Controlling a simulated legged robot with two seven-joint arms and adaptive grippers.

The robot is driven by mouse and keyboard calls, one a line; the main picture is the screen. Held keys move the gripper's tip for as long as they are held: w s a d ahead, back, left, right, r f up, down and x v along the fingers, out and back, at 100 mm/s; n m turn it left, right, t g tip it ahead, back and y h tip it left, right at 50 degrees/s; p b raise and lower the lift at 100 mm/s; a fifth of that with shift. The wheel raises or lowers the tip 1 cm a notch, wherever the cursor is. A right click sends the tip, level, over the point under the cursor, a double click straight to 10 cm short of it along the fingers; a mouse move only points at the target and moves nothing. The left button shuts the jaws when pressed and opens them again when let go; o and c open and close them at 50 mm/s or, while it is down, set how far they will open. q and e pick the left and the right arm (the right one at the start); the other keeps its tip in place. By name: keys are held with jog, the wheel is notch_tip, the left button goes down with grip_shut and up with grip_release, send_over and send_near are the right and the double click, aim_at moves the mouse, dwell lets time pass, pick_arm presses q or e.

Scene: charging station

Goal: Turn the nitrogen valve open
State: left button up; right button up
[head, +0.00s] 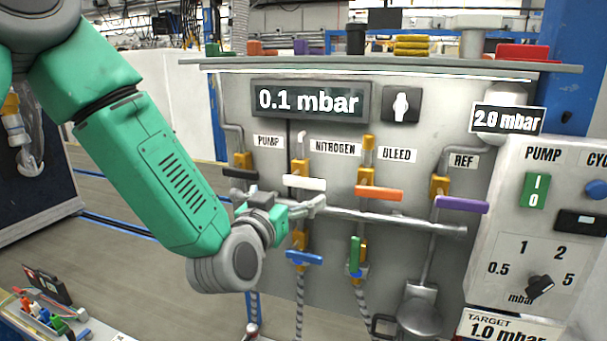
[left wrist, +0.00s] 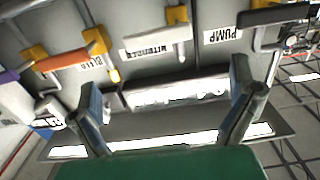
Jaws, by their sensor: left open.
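The nitrogen valve has a white handle (head: 304,183) lying roughly level, below and left of the NITROGEN label (head: 335,149) on the grey panel. My left gripper (head: 316,203) is just below this handle in the head view, with its fingers pointing right. In the left wrist view the white handle (left wrist: 155,40) shows beyond the two spread fingers of my left gripper (left wrist: 168,100). Nothing is clearly held between them. I cannot tell from the frames whether a finger touches the handle. My right gripper is not in view.
A black PUMP handle (head: 240,173) is to the left; orange BLEED (head: 379,193) and purple REF (head: 462,204) handles are to the right. A horizontal pipe (head: 400,220) runs below. Blue (head: 304,257) and green (head: 355,254) handles sit lower. The display (head: 310,101) reads 0.1 mbar.

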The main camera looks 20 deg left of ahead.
aim_at(303, 180)
pick_arm(q)
jog(key=w, duration=0.3)
jog(key=w+p, duration=0.1)
jog(key=w, duration=0.2)
jog(key=w+p, duration=0.1)
jog(key=w, duration=0.2)
jog(key=shift+w+d, duration=0.25)
jog(key=shift+w, duration=0.15)
jog(key=c, duration=1.5)
